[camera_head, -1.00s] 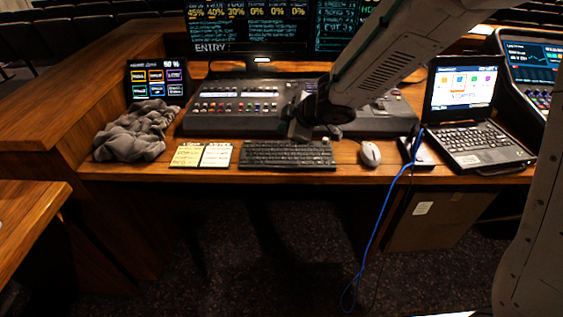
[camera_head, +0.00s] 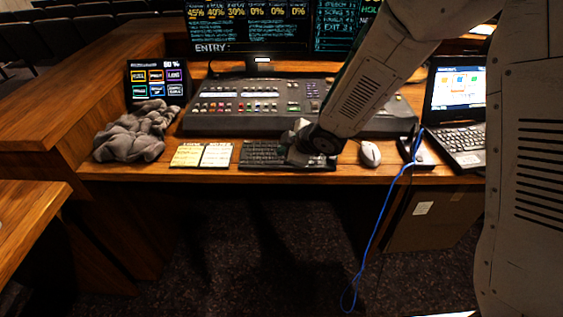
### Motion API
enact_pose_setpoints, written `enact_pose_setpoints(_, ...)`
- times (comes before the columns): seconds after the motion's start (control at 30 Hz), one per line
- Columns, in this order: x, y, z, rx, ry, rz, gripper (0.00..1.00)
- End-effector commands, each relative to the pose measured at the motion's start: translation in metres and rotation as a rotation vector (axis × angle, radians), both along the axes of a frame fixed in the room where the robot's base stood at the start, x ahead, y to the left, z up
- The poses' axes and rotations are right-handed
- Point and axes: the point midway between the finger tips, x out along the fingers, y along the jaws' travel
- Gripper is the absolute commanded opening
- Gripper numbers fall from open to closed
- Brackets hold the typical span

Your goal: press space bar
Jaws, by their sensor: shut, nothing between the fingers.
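The black keyboard (camera_head: 262,154) lies near the front edge of the desk, in front of the mixing console. Its left part and front row show; my arm hides much of its right half. The space bar is too small to make out for certain. My gripper (camera_head: 298,158) is over the middle right of the keyboard, shut and empty, pointing down. The wrist hides the fingertips in part, so I cannot tell whether they touch the keys.
A mouse (camera_head: 370,153) lies right of the keyboard, and note cards (camera_head: 202,155) lie to its left. The mixing console (camera_head: 245,108) stands behind. A grey cloth (camera_head: 133,138), a small tablet (camera_head: 155,82), a laptop (camera_head: 456,95) and a hanging blue cable (camera_head: 379,220) are also around.

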Motion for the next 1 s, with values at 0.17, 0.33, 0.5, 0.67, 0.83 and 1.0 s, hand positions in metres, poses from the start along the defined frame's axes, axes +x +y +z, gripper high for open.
enact_pose_setpoints(0.17, -0.0002, -0.0002, -0.0111, -0.001, 0.000, 0.000, 0.00)
enact_pose_setpoints(0.33, -0.0001, -0.0003, -0.0129, -0.001, -0.001, -0.001, 0.00)
enact_pose_setpoints(0.5, -0.0001, -0.0003, -0.0128, -0.001, -0.001, -0.001, 0.00)
enact_pose_setpoints(0.67, -0.0001, -0.0003, -0.0128, -0.001, -0.001, -0.001, 0.00)
enact_pose_setpoints(0.83, -0.0001, -0.0002, -0.0127, -0.001, -0.001, -0.001, 0.00)
enact_pose_setpoints(1.0, 0.0000, -0.0002, -0.0127, -0.001, -0.001, 0.000, 0.00)
